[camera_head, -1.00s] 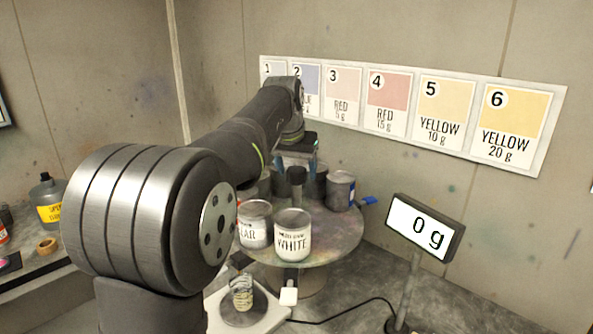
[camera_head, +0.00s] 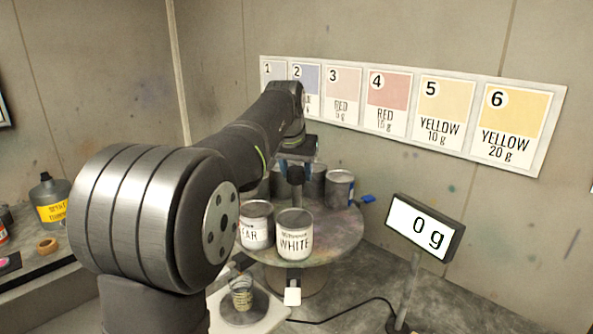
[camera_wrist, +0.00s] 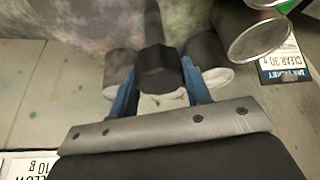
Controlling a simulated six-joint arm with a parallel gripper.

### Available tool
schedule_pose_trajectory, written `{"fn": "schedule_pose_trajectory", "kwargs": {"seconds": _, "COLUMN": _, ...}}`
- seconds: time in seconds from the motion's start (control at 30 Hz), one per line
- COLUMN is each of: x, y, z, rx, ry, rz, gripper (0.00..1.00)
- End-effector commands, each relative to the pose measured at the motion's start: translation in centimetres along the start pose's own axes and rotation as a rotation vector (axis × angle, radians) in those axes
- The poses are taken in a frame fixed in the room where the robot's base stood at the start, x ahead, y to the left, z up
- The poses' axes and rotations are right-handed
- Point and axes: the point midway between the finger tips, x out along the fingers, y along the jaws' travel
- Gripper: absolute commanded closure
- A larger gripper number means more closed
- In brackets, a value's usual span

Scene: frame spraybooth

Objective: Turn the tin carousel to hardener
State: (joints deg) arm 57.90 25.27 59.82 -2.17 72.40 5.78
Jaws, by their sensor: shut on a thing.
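The tin carousel (camera_head: 335,243) is a round, paint-stained turntable with several tins around a dark central knob. The knob (camera_head: 295,174) also shows in the wrist view (camera_wrist: 158,70). My gripper (camera_head: 297,152) is above the middle of the carousel, its blue fingers closed on the knob in the wrist view (camera_wrist: 158,95). A tin marked WHITE (camera_head: 294,236) stands at the front, with a partly covered CLEAR tin (camera_head: 256,228) to its left. Another tin (camera_head: 339,188) stands at the right; darker ones at the back are partly hidden. I cannot read a hardener label.
A scale (camera_head: 258,317) with a small cup (camera_head: 241,294) on it stands in front of the carousel. Its display (camera_head: 424,226) reads 0 g on a post to the right. A cable crosses the bench. A bottle (camera_head: 48,198) stands far left.

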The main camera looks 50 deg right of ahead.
Motion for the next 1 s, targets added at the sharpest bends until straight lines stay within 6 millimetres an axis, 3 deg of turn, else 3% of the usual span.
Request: {"fn": "schedule_pose_trajectory", "kwargs": {"seconds": 1.0, "x": -0.1, "y": 0.06, "z": -0.14, "rx": -0.584, "ry": 0.001, "rz": -0.242, "gripper": 0.97}}
